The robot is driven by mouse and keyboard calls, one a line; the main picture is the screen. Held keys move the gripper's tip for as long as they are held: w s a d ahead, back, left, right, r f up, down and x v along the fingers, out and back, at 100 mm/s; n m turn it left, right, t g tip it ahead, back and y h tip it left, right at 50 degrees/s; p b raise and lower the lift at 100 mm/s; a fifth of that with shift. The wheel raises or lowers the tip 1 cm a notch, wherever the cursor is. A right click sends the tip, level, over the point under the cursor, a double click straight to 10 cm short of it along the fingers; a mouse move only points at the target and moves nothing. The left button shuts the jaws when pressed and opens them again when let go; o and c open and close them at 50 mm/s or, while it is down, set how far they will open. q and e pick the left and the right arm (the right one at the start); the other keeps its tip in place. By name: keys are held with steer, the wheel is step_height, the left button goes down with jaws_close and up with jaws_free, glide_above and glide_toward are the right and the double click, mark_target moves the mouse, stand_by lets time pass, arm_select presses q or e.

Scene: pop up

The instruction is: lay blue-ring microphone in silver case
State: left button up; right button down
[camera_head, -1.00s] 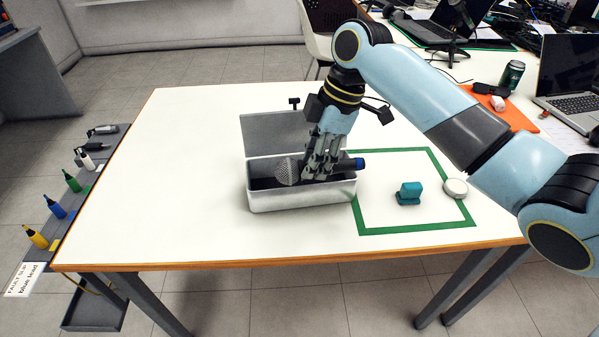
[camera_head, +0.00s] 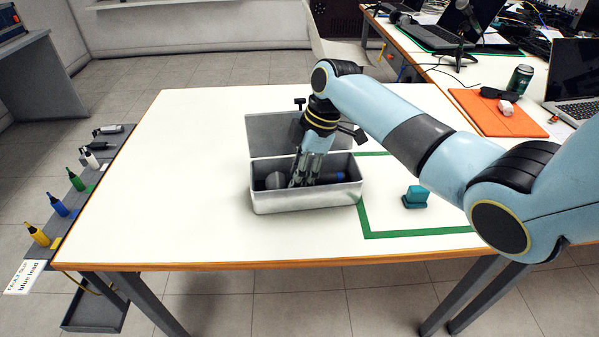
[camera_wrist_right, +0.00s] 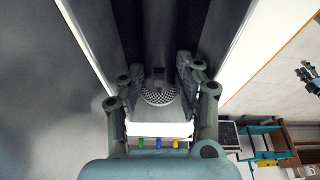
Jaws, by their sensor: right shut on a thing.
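The silver case (camera_head: 300,203) stands open on the white table, its lid (camera_head: 275,125) raised at the back. The blue-ring microphone lies lengthwise down inside the case, its grey mesh head (camera_head: 274,181) to the left and its blue end (camera_head: 340,177) to the right. My right gripper (camera_head: 298,182) reaches down into the case and is shut on the microphone's middle, which the fingers hide. In the right wrist view the mesh head (camera_wrist_right: 158,95) shows between the fingers. I cannot tell whether the microphone touches the case floor.
A green tape outline (camera_head: 415,233) right of the case holds a teal block (camera_head: 415,196). A side rack (camera_head: 95,185) at the left carries several coloured markers. The table left of the case is clear.

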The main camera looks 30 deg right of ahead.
steer(key=c, duration=1.2)
jaws_free()
steer(key=shift+f, duration=0.1)
steer(key=shift+o, duration=0.2)
steer(key=p+v, duration=0.1)
steer(key=v, duration=1.1)
